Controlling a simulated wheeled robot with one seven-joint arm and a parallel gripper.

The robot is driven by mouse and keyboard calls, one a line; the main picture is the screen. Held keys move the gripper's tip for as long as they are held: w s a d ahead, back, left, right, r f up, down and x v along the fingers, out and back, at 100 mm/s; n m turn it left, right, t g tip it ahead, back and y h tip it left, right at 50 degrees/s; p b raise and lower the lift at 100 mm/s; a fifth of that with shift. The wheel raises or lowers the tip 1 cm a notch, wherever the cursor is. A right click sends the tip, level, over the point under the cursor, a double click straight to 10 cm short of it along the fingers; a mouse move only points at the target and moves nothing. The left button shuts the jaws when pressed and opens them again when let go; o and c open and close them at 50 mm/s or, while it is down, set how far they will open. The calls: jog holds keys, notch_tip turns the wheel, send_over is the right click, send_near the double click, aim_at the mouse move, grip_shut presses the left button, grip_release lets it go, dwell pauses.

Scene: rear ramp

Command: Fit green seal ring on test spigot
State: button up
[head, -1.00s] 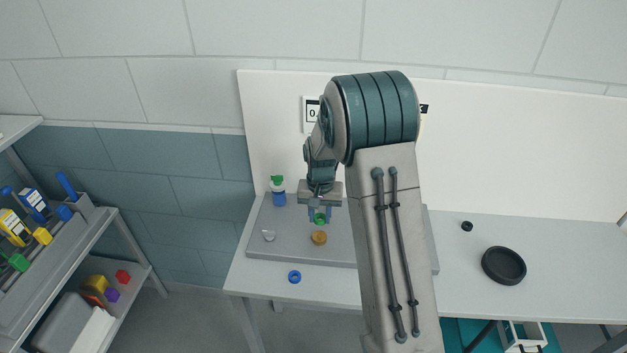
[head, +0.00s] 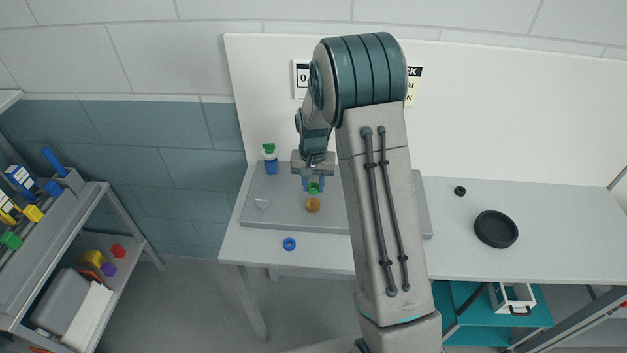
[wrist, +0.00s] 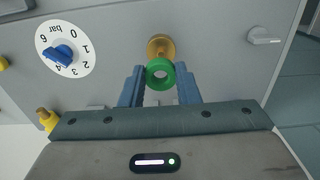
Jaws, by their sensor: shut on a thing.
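The green seal ring (wrist: 151,76) is held between the blue fingertips of my gripper (wrist: 160,86) in the wrist view. In the head view it shows as a small green spot (head: 313,189) at the tip of my gripper (head: 313,184). A brass spigot (wrist: 160,41) stands on the grey panel just beyond the ring, and the ring partly covers it in the wrist view. In the head view the spigot (head: 313,206) appears just below the ring. I cannot tell whether ring and spigot touch.
The grey panel (head: 285,219) also carries a grey lever (head: 262,204) and a bar dial with blue knob (wrist: 62,54). A blue ring (head: 289,244) lies in front. A green-capped blue bottle (head: 270,160) stands behind. A black dish (head: 496,229) sits right on the bench.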

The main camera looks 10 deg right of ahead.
aim_at(313, 202)
jog(key=shift+a+f+b, duration=0.1)
jog(key=shift+f+b, duration=0.5)
jog(key=shift+f, duration=0.9)
jog(key=shift+b, duration=0.5)
dwell(0.6)
jog(key=shift+f+b, duration=1)
jog(key=shift+f, duration=0.25)
jog(key=o, duration=1)
jog(key=shift+r, duration=0.2)
